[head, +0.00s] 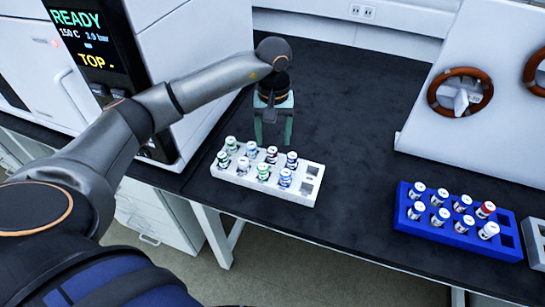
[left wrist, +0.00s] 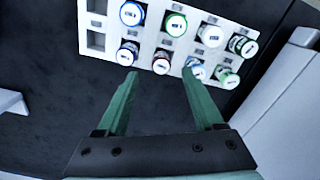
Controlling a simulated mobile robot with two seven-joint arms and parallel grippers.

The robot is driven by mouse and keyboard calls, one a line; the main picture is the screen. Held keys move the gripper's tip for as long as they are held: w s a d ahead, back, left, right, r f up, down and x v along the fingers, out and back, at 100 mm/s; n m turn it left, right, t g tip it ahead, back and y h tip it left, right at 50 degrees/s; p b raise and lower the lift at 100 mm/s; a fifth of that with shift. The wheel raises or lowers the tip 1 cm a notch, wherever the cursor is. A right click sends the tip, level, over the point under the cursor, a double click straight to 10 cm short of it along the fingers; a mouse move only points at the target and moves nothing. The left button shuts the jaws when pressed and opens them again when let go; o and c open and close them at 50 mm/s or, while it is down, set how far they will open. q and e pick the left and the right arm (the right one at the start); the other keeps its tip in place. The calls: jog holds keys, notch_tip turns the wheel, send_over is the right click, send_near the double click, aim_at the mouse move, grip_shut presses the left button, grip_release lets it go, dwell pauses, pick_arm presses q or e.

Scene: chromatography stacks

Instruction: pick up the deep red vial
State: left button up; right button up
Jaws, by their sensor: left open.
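A vial with a white top and deep red band (head: 271,154) stands in the back row of the white rack (head: 297,197). It also shows in the left wrist view (left wrist: 161,62), in the row nearest my gripper. My left gripper (head: 273,141) is open and empty, pointing down just behind the rack. In the left wrist view its fingertips (left wrist: 161,74) lie to either side of the red-banded vial, apart from it as far as I can tell. The right fingertip appears close to a blue-banded neighbour (left wrist: 195,70). My right gripper is not in view.
Several green, blue and white vials crowd the white rack; its right end has empty slots. A blue rack (head: 462,241) at right holds several vials, one red-capped (head: 485,210). A white instrument (head: 170,60) stands close at left. The dark bench behind is clear.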

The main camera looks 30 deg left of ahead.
aim_at(272, 150)
pick_arm(q)
jog(key=shift+a+f, duration=0.1)
jog(key=shift+f, duration=2.7)
jog(key=shift+c, duration=0.2)
grip_shut()
